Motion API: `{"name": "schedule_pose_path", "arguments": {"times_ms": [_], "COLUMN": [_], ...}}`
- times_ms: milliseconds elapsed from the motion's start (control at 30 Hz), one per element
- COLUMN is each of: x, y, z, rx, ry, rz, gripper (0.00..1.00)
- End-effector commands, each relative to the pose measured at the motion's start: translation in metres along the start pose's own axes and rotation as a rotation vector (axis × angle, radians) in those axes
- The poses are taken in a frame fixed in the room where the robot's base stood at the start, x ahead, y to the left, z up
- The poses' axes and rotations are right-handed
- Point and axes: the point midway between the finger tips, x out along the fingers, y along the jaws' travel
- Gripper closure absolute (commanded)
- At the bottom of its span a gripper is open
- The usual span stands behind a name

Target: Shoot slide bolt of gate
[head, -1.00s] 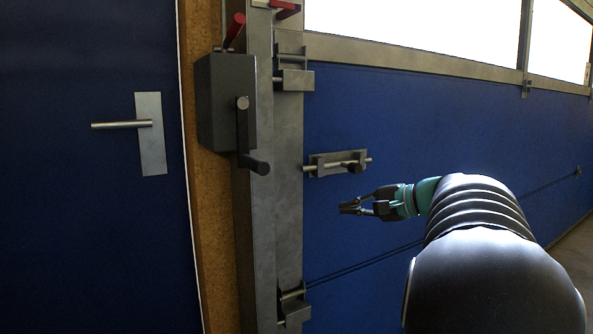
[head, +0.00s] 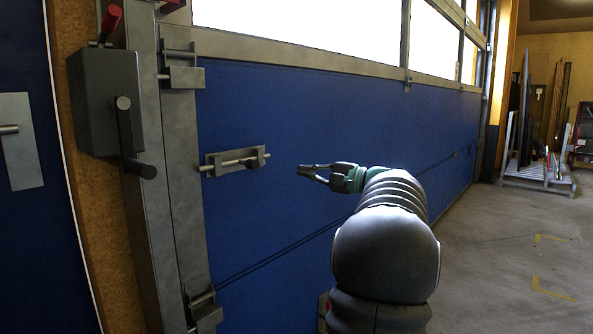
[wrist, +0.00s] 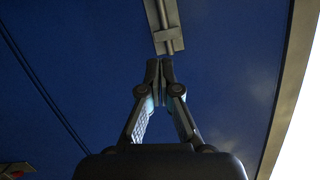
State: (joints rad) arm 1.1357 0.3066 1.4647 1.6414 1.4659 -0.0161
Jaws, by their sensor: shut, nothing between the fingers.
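The slide bolt (head: 231,162) is a metal rod on a grey plate, fixed to the blue gate (head: 290,120) near its left edge. Its dark knob (head: 256,157) sticks out near the plate's right end. My gripper (head: 299,171) is shut and empty, to the right of the bolt and slightly lower in the head view, apart from the knob. In the wrist view the shut fingertips (wrist: 160,66) point at the end of the bolt plate (wrist: 166,22), which runs up out of the picture. The knob cannot be made out there.
A grey post (head: 182,175) with brackets and a dark box with a crank handle (head: 128,140) stands left of the gate. Bright windows lie above. Open concrete floor (head: 490,240) is at the right, with a rack (head: 535,175) farther back.

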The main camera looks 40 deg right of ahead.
Motion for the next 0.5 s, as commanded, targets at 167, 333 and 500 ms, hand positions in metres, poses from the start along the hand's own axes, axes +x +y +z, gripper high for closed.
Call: {"name": "schedule_pose_path", "arguments": {"times_ms": [167, 333, 500], "x": [0.034, 0.066, 0.087], "y": [-0.001, -0.001, -0.001], "z": [0.001, 0.002, 0.011], "rx": [0.000, 0.001, -0.001], "ry": [-0.005, -0.005, -0.002], "rz": [0.001, 0.002, 0.000], "gripper": [1.00, 1.00, 1.00]}}
